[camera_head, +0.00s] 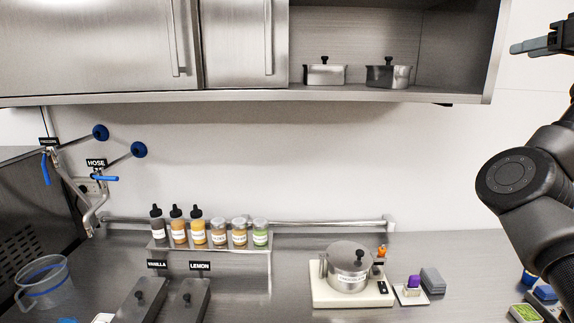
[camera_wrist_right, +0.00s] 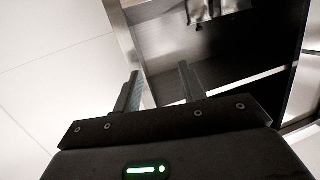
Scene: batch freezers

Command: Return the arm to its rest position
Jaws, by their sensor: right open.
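My right arm comes in at the right edge of the head view, with its forearm raised. My right gripper (camera_head: 541,44) is at the upper right, in front of the pale wall and to the right of the wall cabinet (camera_head: 395,98). Part of it is cut off by the frame's edge. In the right wrist view its two fingers (camera_wrist_right: 160,92) stand apart with nothing between them. The open cabinet bay shows beyond the fingers there. My left gripper is not in either view.
Two steel pots (camera_head: 324,72) sit in the open bay. On the steel counter are a bottle rack (camera_head: 255,252), a scale (camera_head: 325,296) bearing a lidded pot (camera_head: 348,281), and a clear jug (camera_head: 42,283). Small items lie below my right arm. The air between cabinet and counter is clear.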

